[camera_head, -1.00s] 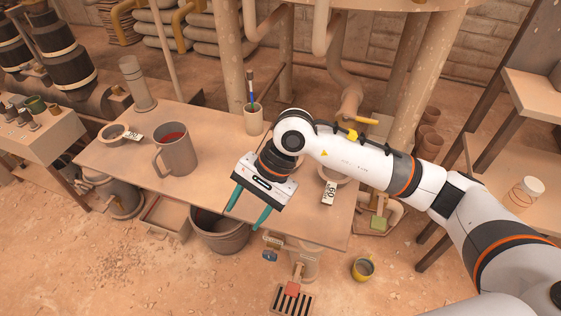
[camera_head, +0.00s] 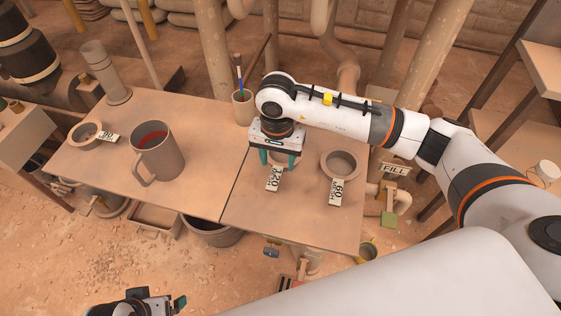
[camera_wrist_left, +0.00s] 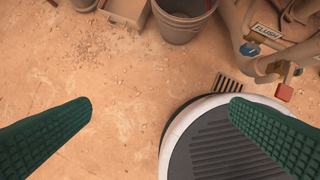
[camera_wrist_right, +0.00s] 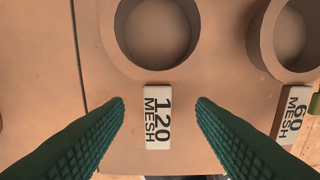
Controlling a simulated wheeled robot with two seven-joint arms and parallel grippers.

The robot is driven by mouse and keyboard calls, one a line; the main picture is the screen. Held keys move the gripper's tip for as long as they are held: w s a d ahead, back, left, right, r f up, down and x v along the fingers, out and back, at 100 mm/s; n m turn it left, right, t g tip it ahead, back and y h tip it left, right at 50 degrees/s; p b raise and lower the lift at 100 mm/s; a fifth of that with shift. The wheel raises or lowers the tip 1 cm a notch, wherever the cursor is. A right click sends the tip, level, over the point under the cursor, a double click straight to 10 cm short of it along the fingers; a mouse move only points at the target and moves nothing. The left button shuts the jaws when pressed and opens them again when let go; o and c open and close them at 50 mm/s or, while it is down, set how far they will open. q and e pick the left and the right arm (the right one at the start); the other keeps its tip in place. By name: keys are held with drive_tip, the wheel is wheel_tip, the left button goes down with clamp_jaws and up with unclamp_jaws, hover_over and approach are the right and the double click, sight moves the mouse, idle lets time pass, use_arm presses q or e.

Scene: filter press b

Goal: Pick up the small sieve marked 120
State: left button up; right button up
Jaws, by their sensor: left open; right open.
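The small sieve marked 120 is a round brown ring with a white tag reading "120 MESH" (camera_wrist_right: 157,117). In the right wrist view its ring (camera_wrist_right: 112,40) lies at the top, beyond the tag. In the head view the tag (camera_head: 274,178) shows, while the ring is mostly hidden behind my right gripper. My right gripper (camera_head: 281,166) is open above the sieve; in the right wrist view its green fingers (camera_wrist_right: 160,102) stand on either side of the tag, with nothing between them gripped. My left gripper (camera_wrist_left: 160,104) is open and empty, over the floor away from the table.
A sieve tagged 60 (camera_head: 340,164) lies close to the right. Another tagged sieve (camera_head: 85,134) lies at the far left. A large mug (camera_head: 158,152) with red contents and a brush cup (camera_head: 243,108) stand on the table (camera_head: 205,185). A bucket (camera_wrist_left: 182,25) stands below.

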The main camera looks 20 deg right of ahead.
sight(276, 172)
drive_tip(key=f, duration=0.4)
drive_tip(key=shift+s+a+f+b, duration=0.2)
drive_tip(key=shift+s+a+b, duration=0.1)
drive_tip(key=shift+b, duration=0.05)
drive_tip(key=shift+f, duration=0.45)
use_arm(q)
drive_tip(key=v, duration=0.2)
drive_tip(key=shift+s+r, duration=0.1)
drive_tip(key=shift+r, duration=0.2)
use_arm(e)
clamp_jaws()
